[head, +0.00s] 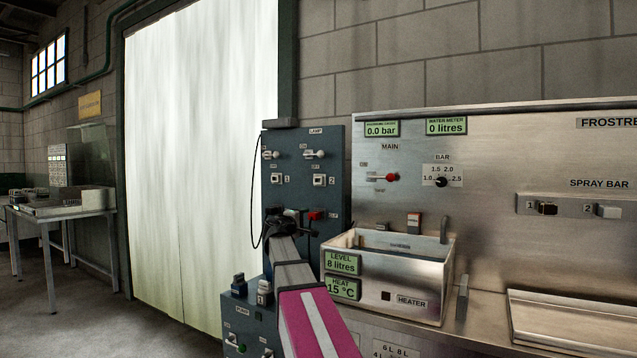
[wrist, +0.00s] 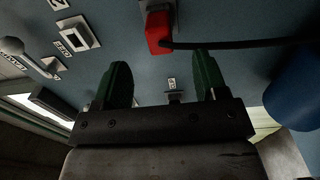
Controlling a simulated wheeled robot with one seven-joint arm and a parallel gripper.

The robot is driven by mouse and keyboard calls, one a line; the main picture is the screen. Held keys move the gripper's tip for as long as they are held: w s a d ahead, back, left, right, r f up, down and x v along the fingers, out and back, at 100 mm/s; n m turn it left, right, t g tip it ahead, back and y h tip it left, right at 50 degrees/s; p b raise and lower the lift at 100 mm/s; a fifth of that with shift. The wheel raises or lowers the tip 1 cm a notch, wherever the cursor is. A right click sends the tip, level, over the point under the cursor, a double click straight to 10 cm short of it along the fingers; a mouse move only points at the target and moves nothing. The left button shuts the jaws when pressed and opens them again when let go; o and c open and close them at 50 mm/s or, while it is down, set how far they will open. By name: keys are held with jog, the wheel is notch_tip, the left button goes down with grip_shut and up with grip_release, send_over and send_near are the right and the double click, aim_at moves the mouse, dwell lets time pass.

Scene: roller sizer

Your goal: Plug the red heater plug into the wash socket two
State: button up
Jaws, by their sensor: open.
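The red heater plug (head: 316,215) sits against the blue-grey panel (head: 334,150), below a pale socket marked 2 (head: 320,180). In the wrist view the red plug (wrist: 157,36) is at the top centre, with a black cord running right from it. My gripper (wrist: 163,85) is open and empty; its two green fingers are apart from the plug, which lies beyond their tips. In the head view my gripper (head: 291,214) is just left of the plug, close to the panel. The socket marked 2 (wrist: 76,38) is at upper left in the wrist view.
A second pale socket, marked 1 (head: 277,180), is left of socket 2. Lever switches (head: 315,154) are above. A black cable hangs at the panel's left edge. A steel wash basin (head: 430,270) stands close on the right. A blue rounded object (wrist: 292,100) is right of my gripper.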

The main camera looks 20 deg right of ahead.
aim_at(311, 217)
jog(key=shift+x, duration=3.8)
grip_shut()
jog(key=shift+s+a, duration=0.1)
jog(key=shift+v, duration=2.85)
notch_tip(311, 217, up, 14)
jog(key=s+a, duration=0.1)
jog(key=a, duration=0.1)
jog(key=shift+s, duration=0.4)
